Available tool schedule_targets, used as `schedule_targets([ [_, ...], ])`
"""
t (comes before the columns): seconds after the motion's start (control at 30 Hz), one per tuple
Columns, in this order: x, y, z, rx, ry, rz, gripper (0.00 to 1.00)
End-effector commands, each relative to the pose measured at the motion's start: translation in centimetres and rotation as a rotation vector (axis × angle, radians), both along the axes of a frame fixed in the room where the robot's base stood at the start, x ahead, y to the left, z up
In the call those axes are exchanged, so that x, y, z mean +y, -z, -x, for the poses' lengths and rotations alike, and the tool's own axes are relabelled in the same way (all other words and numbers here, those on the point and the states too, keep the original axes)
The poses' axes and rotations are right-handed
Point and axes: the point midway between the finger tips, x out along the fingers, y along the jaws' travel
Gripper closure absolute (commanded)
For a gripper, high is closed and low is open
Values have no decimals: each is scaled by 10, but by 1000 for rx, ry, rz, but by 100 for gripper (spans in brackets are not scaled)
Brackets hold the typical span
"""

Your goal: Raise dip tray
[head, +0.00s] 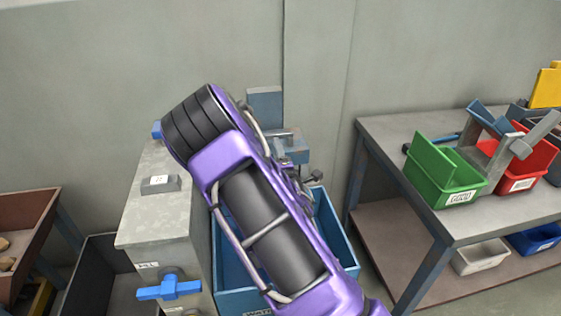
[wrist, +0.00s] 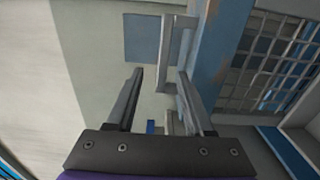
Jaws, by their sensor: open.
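In the wrist view my gripper (wrist: 160,76) is open, with nothing clearly held between its two fingers. A pale grey bracket-like handle (wrist: 166,45) on a blue upright (wrist: 217,50) lies just beyond the fingertips, close to the right finger; I cannot tell whether they touch. A wire mesh (wrist: 275,65), possibly part of the dip tray, is right of the upright. In the head view a blue tub (head: 343,240) stands behind my purple arm, with blue and grey fittings (head: 290,148) above it. My arm hides much of this area and the gripper's fingers.
A grey cabinet (head: 150,215) with a blue valve handle (head: 169,288) stands left of my arm. At right, a workbench (head: 385,130) holds a green bin (head: 440,175) and a red bin (head: 530,165). A brown tray table (head: 40,205) is at far left. The wall is close behind.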

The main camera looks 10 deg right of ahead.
Motion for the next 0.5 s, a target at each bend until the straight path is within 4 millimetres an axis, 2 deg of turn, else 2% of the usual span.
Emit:
schedule_targets([
  [0.1,0,0,23,1,1,0,48],
  [0.2,0,0,37,0,0,0,48],
  [0.5,0,0,49,-1,-1,0,48],
])
